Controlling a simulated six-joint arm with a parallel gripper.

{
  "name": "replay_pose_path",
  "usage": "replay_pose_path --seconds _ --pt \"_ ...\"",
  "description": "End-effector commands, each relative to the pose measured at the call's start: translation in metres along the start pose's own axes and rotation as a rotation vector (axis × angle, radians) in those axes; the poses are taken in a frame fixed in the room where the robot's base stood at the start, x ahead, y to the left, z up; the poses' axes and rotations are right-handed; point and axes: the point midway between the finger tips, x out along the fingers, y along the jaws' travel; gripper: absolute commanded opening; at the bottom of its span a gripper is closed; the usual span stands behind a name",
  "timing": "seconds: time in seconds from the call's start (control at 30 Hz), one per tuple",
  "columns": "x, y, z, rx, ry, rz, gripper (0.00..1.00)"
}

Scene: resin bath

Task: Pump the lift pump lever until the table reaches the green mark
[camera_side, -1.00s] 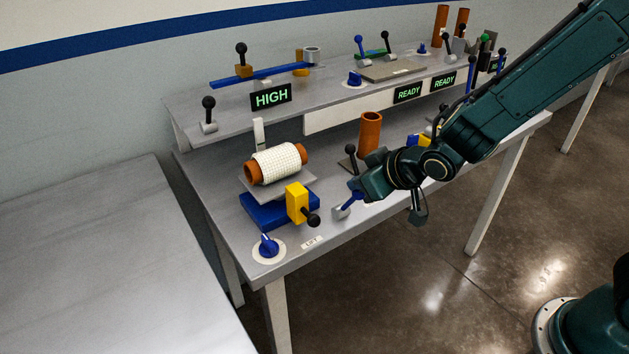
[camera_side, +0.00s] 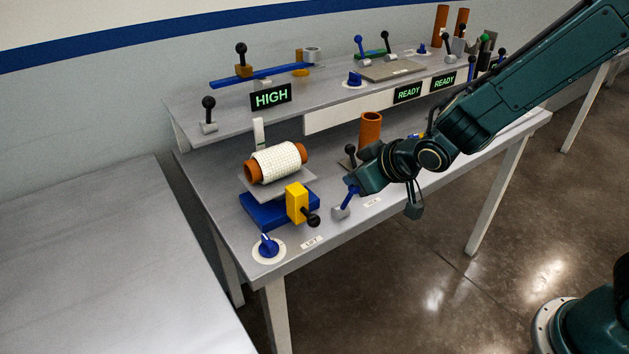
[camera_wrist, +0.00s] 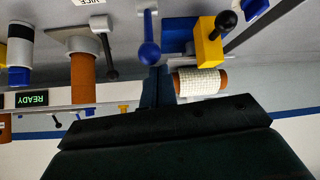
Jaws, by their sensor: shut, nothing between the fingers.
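A blue lever (camera_side: 350,193) on a small grey base stands at the bench's front edge, between the LIFT label (camera_side: 311,242) and another label; I take it as the pump lever. Its ball end shows in the wrist view (camera_wrist: 149,53). My gripper (camera_side: 362,180) is shut and empty, close to the lever's top; I cannot tell whether they touch. Left of it, a blue lift base (camera_side: 258,209) carries a grey table plate (camera_side: 300,185) with a white-wrapped orange roll (camera_side: 277,162). A pale upright post (camera_side: 259,133) stands behind; I cannot make out a green mark on it.
A yellow block (camera_side: 296,203) with a black ball handle stands at the lift's front. A blue knob (camera_side: 268,246) sits at the left corner. A black lever (camera_side: 350,150) and orange cylinder (camera_side: 370,131) stand behind my gripper. A HIGH display (camera_side: 271,97) hangs on the shelf.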

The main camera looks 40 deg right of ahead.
Motion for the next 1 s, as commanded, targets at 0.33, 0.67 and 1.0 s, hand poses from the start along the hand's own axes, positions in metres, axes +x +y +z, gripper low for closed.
replay_pose_path --seconds 0.33,0.67,1.0 --pt "-0.013 0.000 -0.021 0.001 0.016 0.004 0.00" --pt "-0.047 -0.002 -0.009 0.001 0.020 0.004 0.00" --pt "-0.081 -0.004 0.004 0.002 0.021 0.005 0.00"
